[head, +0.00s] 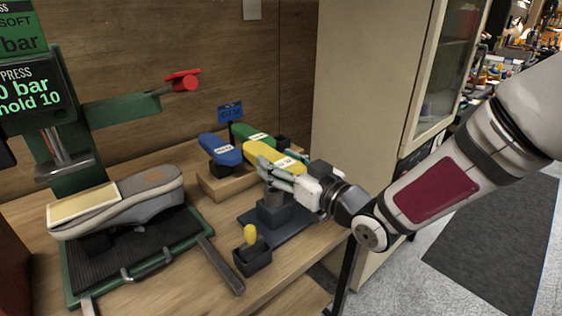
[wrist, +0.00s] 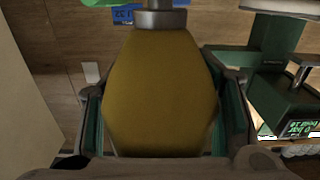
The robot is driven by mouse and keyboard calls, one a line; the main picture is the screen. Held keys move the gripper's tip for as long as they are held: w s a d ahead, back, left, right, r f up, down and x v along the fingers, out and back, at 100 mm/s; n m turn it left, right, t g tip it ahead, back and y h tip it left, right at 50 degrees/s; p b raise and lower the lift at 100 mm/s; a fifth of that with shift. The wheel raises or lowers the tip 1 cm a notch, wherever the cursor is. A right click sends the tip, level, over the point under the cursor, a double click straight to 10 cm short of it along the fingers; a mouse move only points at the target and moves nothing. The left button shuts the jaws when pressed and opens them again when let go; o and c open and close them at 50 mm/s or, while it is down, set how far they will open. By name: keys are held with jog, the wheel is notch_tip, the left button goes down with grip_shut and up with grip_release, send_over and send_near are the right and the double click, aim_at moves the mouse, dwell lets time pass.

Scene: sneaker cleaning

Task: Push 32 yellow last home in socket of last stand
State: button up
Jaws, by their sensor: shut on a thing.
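The yellow last (head: 259,152) is in my gripper (head: 280,178), which is shut on it from the right. It lies roughly level above the dark last stand (head: 272,212). In the wrist view the yellow last (wrist: 160,90) fills the space between the two fingers, with a grey metal post (wrist: 160,18) at its far end. Whether it is seated in the stand's socket cannot be told, as my gripper and the last cover the joint.
A blue last (head: 219,150) and a green last (head: 253,135) sit on a wooden rack behind. A grey sneaker (head: 130,203) rests on a green press at left. A small dark holder (head: 251,262) with a yellow-topped item stands in front. A tall cabinet (head: 365,90) stands behind right.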

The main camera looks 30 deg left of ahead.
jog(key=shift+f+b, duration=1.25)
jog(key=shift+f, duration=0.25)
jog(key=o, duration=1.6)
jog(key=shift+o, duration=0.2)
jog(key=shift+d, duration=0.1)
jog(key=v, duration=1.2)
